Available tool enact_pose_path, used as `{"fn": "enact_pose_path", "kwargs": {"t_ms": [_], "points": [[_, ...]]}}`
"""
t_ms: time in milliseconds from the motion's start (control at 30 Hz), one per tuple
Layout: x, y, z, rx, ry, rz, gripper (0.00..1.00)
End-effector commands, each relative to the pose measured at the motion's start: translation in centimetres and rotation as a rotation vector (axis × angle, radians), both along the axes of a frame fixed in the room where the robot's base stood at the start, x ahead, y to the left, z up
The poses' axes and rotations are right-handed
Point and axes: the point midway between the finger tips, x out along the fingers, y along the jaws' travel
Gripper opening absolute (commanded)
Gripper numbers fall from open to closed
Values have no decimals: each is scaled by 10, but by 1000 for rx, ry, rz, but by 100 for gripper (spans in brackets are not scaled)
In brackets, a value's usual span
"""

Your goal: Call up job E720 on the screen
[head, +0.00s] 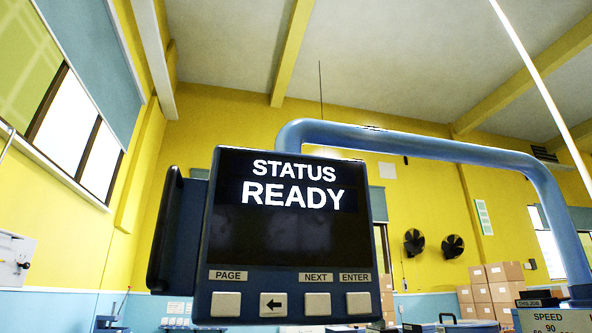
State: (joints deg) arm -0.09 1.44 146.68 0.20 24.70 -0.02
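The screen (290,225) hangs from a blue curved pipe arm and faces me, tilted a little. It reads STATUS and READY in white on black, and the number E720 does not show on it. Below it is a row of square buttons: one under the label PAGE (225,304), one with a left arrow (273,305), one under the label NEXT (317,304) and one under ENTER (359,303). My gripper is not in this view.
The blue pipe arm (440,147) runs right from the screen and bends down. A handle-like dark part (178,232) sticks out at the screen's left side. Stacked cardboard boxes (497,290) stand at the back right. A panel reading SPEED (553,320) is at the lower right.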

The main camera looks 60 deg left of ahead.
Motion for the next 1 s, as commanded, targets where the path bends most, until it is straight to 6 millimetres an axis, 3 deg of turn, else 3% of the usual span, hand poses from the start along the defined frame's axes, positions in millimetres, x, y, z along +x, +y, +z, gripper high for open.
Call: {"fn": "enact_pose_path", "kwargs": {"t_ms": [33,300,1000], "points": [[0,0,0,0,0,0,45],[0,0,0,0,0,0,0],[0,0,0,0,0,0,0]]}}
